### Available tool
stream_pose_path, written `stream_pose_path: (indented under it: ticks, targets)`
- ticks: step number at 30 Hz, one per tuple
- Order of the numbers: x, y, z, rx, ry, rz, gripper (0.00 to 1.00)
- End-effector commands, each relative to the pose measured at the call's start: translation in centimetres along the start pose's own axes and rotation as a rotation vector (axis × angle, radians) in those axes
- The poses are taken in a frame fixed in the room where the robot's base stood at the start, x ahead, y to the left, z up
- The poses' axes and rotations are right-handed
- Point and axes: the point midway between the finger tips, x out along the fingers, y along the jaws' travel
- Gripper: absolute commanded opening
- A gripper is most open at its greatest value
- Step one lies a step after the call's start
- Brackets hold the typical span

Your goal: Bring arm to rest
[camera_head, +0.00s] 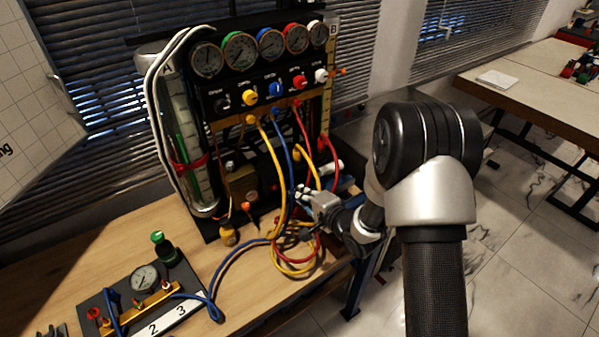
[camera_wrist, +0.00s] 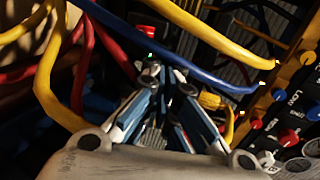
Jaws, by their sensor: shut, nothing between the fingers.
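My gripper (camera_head: 303,193) is at the front of the gauge rig (camera_head: 217,104), low down among the hanging hoses. In the wrist view its fingers (camera_wrist: 164,80) come together at the tips, with nothing held. A blue hose (camera_wrist: 175,58) and a yellow hose (camera_wrist: 215,37) cross close beyond the fingertips in that view. I cannot tell whether the gripper touches any hose. My arm reaches in from the right, over the table's right edge.
The gauge rig stands on a wooden table (camera_head: 185,248), with a cylinder (camera_head: 184,140) at its left. Coiled hoses (camera_head: 292,262) lie below my gripper. A small gauge panel (camera_head: 150,300) lies front left. Another table (camera_head: 535,85) stands back right, with open floor between.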

Motion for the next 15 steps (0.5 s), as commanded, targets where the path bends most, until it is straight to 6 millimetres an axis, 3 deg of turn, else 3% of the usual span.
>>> stream_pose_path:
  ticks: [5, 8, 11, 15]
  targets:
    - [-0.1, -0.3, -0.2, -0.012, 0.006, 0.004, 0.00]
    - [-0.7, -1.5, -1.0, -0.077, 0.039, 0.033, 0.00]
    - [-2.3, -3.7, -2.6, -0.206, 0.103, 0.103, 0.00]
    - [-6.6, -7.1, -4.9, -0.419, 0.201, 0.260, 0.00]
